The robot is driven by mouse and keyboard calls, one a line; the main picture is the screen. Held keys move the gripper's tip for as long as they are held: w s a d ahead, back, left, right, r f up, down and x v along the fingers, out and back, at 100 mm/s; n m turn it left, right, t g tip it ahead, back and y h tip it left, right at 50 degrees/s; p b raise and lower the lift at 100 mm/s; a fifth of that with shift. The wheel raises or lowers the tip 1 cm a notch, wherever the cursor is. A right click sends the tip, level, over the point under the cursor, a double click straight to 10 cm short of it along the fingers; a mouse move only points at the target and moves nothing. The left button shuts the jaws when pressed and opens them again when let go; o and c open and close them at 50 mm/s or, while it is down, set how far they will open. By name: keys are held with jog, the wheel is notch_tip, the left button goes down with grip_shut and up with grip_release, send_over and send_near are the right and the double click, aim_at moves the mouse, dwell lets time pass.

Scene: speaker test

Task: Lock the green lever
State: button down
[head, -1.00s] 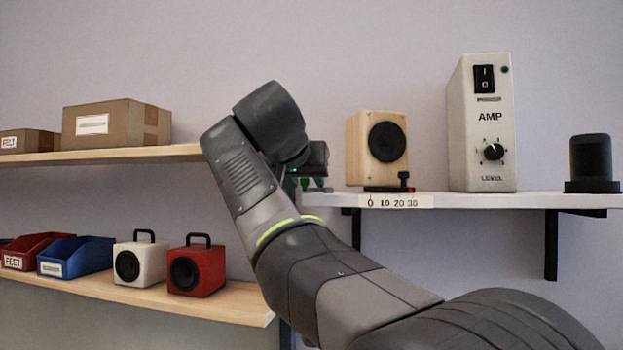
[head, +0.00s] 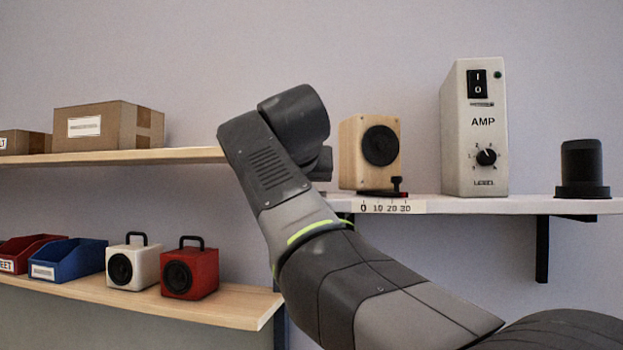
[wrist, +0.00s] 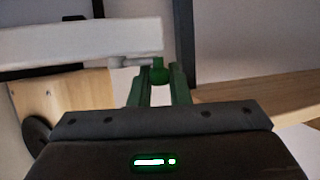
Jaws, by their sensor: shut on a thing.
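The green lever (wrist: 158,73) shows in the wrist view as a small green end on a short grey piece at the edge of the white shelf (wrist: 60,44). My gripper (wrist: 161,76) has its two green-looking fingers on either side of the green end and is shut on it. In the head view my own arm hides the lever and my gripper. The wooden speaker (head: 352,150) stands just right of my wrist there, on the white shelf above a scale marked 0 to 30.
A small black and red slider (head: 397,186) sits before the speaker. The amp (head: 480,125) and a black cylinder (head: 582,165) stand farther right. Lower left, a wooden shelf (head: 232,305) holds a red speaker (head: 190,272), a white speaker (head: 130,266) and bins. Cardboard boxes stand above.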

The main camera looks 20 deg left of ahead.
jog(key=n+g+y+p, duration=0.1)
jog(key=s+d+n+g+y+p, duration=0.1)
jog(key=n+y+p, duration=0.1)
jog(key=n+g+y+p, duration=0.1)
jog(key=n+y, duration=0.1)
jog(key=shift+s+d+r, duration=0.15)
jog(key=shift+d+r, duration=0.1)
jog(key=shift+d, duration=0.15)
jog(key=shift+s+d+f+n+g+y+p, duration=0.1)
jog(key=shift+d+n+g+y+p, duration=0.3)
jog(key=shift+n+g+y, duration=0.45)
jog(key=shift+s+d+f+n+g+y+p, duration=0.1)
jog(key=shift+d+n+g+y+p, duration=0.35)
jog(key=shift+n+g, duration=0.85)
jog(key=shift+s+d+f+n+g+y+p, duration=0.1)
jog(key=shift+d+n+g+y+p, duration=0.15)
jog(key=shift+n+g+y, duration=0.65)
jog(key=shift+n+g+h, duration=0.25)
jog(key=shift+g+h, duration=0.05)
jog(key=shift+g, duration=0.05)
jog(key=c, duration=1.4)
grip_release()
jog(key=shift+r, duration=0.1)
jog(key=v, duration=1.3)
jog(key=shift+d+b, duration=0.4)
jog(key=shift+b, duration=0.05)
jog(key=shift+a, duration=0.15)
